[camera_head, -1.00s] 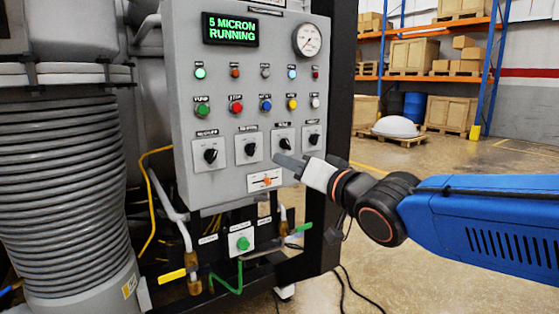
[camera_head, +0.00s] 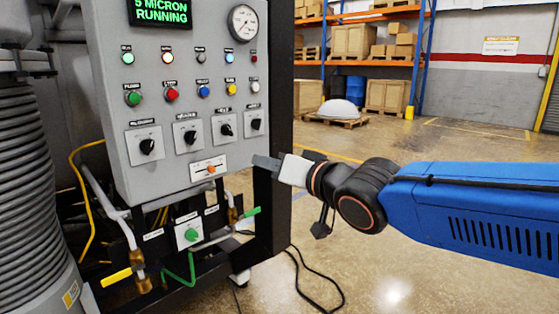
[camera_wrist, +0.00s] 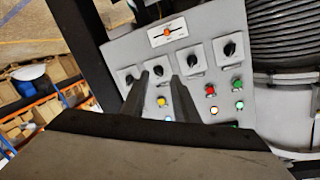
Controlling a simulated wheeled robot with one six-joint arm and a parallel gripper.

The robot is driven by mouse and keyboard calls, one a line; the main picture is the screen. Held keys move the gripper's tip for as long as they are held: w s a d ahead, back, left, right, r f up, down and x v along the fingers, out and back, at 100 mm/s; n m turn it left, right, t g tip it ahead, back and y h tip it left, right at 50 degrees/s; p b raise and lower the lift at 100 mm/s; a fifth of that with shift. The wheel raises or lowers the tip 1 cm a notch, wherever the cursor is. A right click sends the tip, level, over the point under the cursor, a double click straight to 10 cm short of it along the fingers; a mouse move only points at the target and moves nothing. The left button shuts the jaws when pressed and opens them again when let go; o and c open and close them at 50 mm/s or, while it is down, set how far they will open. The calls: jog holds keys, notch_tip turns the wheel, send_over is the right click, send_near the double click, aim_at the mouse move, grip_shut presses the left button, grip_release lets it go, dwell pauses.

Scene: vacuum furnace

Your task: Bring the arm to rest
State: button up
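My gripper (camera_head: 266,162) is at the end of the blue arm, in front of the dark post at the right edge of the grey control panel (camera_head: 120,95). In the head view it overlaps no knob or button. In the wrist view my gripper (camera_wrist: 160,84) shows two dark fingers apart with nothing between them. The panel appears upside down beyond them. The display (camera_head: 160,12) reads "5 MICRON RUNNING" in green. Whether the fingertips touch anything cannot be seen, but they look clear of the panel.
The panel carries several black knobs, coloured buttons, a gauge (camera_head: 243,22) and an orange slider (camera_head: 209,169). A ribbed grey hose (camera_head: 35,170) stands at left. A black cable (camera_head: 310,285) lies on the floor. Open floor lies at right, with shelves of crates behind.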

jog(key=s+d+f+m+g+h, duration=0.15)
jog(key=d+f+h, duration=0.4)
jog(key=d, duration=0.75)
jog(key=s+d+f+m+g+h, duration=0.1)
jog(key=s+d+f+h, duration=0.2)
jog(key=d+f, duration=0.75)
jog(key=s+d+f+g+h, duration=0.1)
jog(key=s+d+f+g, duration=0.1)
jog(key=s+d+f, duration=0.3)
jog(key=s+d+f+g+h, duration=0.1)
jog(key=s+d+f+g, duration=0.2)
jog(key=s, duration=0.7)
jog(key=d+f, duration=0.2)
jog(key=d, duration=0.1)
jog(key=shift+s+d+f+h, duration=0.15)
jog(key=shift+s+d+h, duration=0.15)
jog(key=shift+s+h, duration=0.1)
dwell(3.4)
